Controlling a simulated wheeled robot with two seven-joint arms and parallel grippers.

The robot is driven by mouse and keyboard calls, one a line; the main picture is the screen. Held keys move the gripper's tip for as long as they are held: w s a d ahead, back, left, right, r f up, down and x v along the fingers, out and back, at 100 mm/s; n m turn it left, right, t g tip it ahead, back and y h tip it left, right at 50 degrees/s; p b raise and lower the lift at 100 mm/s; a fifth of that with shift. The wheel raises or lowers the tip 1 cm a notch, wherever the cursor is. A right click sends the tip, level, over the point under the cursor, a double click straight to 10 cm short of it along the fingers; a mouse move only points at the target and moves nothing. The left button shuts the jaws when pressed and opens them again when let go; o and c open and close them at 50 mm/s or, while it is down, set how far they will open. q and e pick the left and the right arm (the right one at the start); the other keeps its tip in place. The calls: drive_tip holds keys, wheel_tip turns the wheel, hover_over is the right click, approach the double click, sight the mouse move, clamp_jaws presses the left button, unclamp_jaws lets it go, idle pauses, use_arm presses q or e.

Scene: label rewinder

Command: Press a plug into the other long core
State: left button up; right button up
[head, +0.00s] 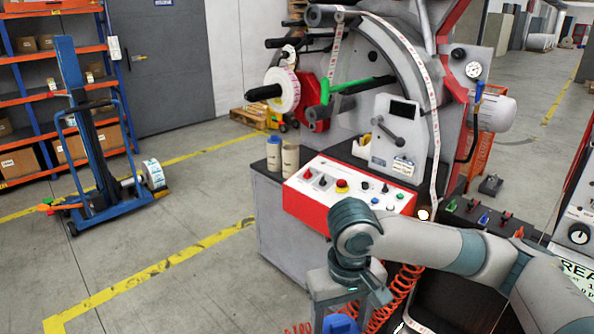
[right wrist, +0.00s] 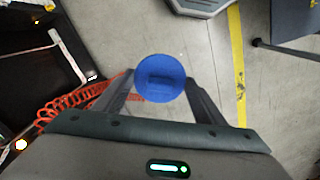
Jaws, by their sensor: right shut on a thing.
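My right gripper (right wrist: 161,88) is shut on a round blue plug (right wrist: 159,70), seen face on between its fingers in the right wrist view. In the head view the blue plug (head: 340,325) shows at the bottom edge, partly cut off, below my right wrist. Two pale upright cores stand at the left end of the machine's bench. The left core (head: 274,158) has a blue top. The right core (head: 290,162) shows no blue top. The held plug is apart from both cores, nearer to me. My left gripper is not in view.
The red and white control panel (head: 345,190) lies right of the cores, with the grey rewinder (head: 400,110) behind. Coiled orange hoses (head: 400,295) hang near my right gripper. The floor (head: 190,275) left of the bench is clear. A blue lift trolley (head: 100,180) stands farther left.

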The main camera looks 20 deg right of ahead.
drive_tip(key=s+f, duration=0.4)
drive_tip(key=f, duration=1.1)
